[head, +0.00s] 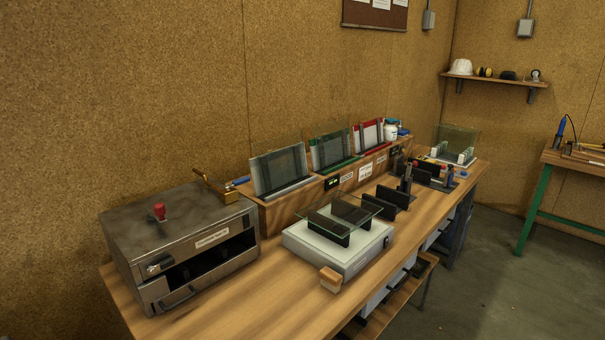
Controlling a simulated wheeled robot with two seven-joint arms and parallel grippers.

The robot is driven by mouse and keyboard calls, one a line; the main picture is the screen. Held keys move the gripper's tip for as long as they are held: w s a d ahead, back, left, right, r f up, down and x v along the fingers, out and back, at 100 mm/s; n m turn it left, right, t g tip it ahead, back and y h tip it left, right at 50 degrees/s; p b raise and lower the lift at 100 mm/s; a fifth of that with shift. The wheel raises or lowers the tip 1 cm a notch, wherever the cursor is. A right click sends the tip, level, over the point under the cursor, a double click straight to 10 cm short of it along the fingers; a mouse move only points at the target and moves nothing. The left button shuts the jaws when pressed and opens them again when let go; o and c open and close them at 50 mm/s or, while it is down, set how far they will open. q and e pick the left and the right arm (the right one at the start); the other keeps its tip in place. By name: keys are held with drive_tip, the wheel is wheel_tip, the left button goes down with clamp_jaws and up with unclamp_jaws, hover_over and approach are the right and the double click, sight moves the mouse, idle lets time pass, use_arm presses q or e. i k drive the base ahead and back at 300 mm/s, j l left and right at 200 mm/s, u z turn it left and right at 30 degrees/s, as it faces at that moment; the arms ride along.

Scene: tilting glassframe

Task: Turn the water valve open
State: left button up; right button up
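A brass-coloured fitting (216,187) sits at the back right corner of the metal box, beside the wall. It looks like a water valve, but it is small, and I cannot tell whether it is open or closed. A short blue piece (238,182) lies just right of it. A red knob (159,211) stands on top of the box; no label on it can be read. Neither of my grippers is in view.
The metal box (185,245) stands on the left of the wooden bench (250,312). A white device (325,248) holding a glass sheet (355,210) and a wooden block (331,279) are to its right. Framed panes (280,168) line the wall. The bench's front left is clear.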

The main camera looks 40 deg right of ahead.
sight(237, 183)
drive_tip(key=l+z, duration=0.15)
drive_tip(key=z, duration=0.25)
drive_tip(key=l+z, duration=0.1)
drive_tip(key=z, duration=0.3)
drive_tip(key=i+l+u, duration=0.1)
drive_tip(key=i+l, duration=0.15)
drive_tip(key=l, duration=0.15)
